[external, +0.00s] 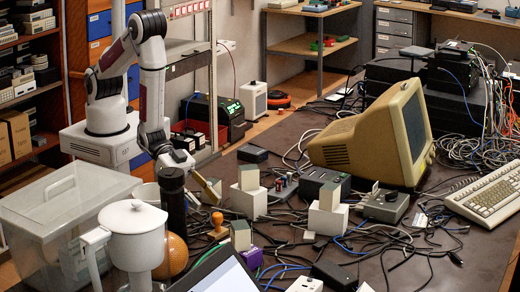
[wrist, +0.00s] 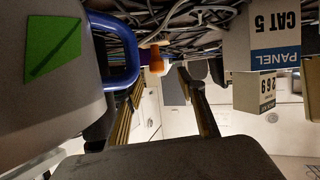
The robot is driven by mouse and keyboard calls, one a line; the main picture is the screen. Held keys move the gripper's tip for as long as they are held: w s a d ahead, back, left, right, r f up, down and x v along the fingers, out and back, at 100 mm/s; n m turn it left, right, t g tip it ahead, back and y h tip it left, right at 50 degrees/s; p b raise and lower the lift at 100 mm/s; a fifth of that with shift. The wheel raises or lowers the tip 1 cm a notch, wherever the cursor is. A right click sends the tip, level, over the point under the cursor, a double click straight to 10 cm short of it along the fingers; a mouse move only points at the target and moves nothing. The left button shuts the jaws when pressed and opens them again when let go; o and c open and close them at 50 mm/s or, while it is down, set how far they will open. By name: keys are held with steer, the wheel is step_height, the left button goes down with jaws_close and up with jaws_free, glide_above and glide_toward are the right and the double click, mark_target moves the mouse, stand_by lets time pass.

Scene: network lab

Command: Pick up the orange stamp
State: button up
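The orange stamp (external: 217,222) stands upright on the dark table in the external view, with its round knob on top. It also shows small in the wrist view (wrist: 156,60), just beyond the fingertips and roughly between them. My gripper (external: 204,192) is above and slightly left of the stamp in the external view, with a gap between them. In the wrist view its two fingers (wrist: 165,95) are spread apart with nothing held between them. The lower part of the stamp is hard to make out in the wrist view.
Black cables (external: 290,235) cover much of the table around the stamp. A white lidded pot (external: 133,232) stands left of the stamp.

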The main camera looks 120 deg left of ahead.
mark_target(217, 214)
steer(key=shift+x, duration=1.1)
steer(key=shift+w+d, duration=0.1)
steer(key=shift+w, duration=0.05)
steer(key=shift+d+x, duration=0.1)
steer(key=shift+x, duration=1.1)
steer(key=shift+d+x, duration=0.15)
steer(key=shift+x, duration=1.05)
jaws_close()
